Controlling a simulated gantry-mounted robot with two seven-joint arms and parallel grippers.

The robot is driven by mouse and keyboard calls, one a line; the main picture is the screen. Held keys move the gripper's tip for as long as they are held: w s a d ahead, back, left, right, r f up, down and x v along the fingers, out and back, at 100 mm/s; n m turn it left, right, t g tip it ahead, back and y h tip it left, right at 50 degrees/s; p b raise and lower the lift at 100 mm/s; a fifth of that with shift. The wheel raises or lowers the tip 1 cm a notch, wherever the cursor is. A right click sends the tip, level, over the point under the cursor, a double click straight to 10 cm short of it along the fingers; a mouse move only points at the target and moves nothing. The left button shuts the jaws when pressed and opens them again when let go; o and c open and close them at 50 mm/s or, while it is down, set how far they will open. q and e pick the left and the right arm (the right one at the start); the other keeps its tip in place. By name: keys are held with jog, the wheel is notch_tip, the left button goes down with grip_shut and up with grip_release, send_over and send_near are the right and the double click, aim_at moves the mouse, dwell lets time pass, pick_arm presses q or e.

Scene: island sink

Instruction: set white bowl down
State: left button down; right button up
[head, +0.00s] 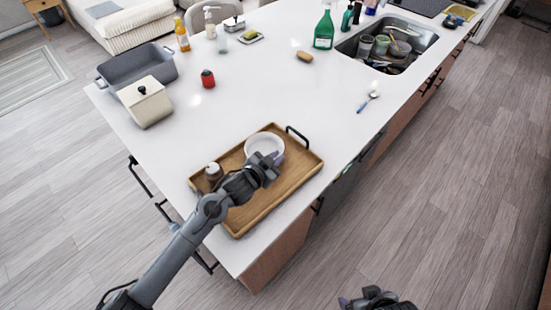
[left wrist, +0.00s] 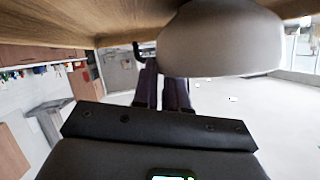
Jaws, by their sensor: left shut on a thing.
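The white bowl (head: 264,145) is over the far part of the wooden tray (head: 285,193), near the tray's dark handle. My left gripper (head: 272,160) is at the bowl's near right side and shut on it. In the left wrist view the bowl (left wrist: 220,40) fills the top middle, close beyond the fingers (left wrist: 165,88). I cannot tell whether the bowl touches the tray. My right gripper (head: 375,298) shows only partly at the bottom edge, over the floor, and its jaws are not clear.
A small round-topped container (head: 213,171) stands on the tray's left part. A cream lidded box (head: 145,102), a grey basin (head: 140,68) and a red item (head: 207,78) stand farther back. A spoon (head: 368,101) lies near the sink (head: 395,45). The middle counter (head: 270,95) is clear.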

pick_arm(q)
jog(key=shift+w, duration=0.1)
jog(key=c, duration=1.6)
grip_release()
jog(key=shift+f, duration=0.1)
jog(key=o, duration=0.4)
jog(key=shift+o, duration=0.2)
jog(key=shift+r, duration=0.2)
jog(key=p+v, duration=0.1)
jog(key=v, duration=1.1)
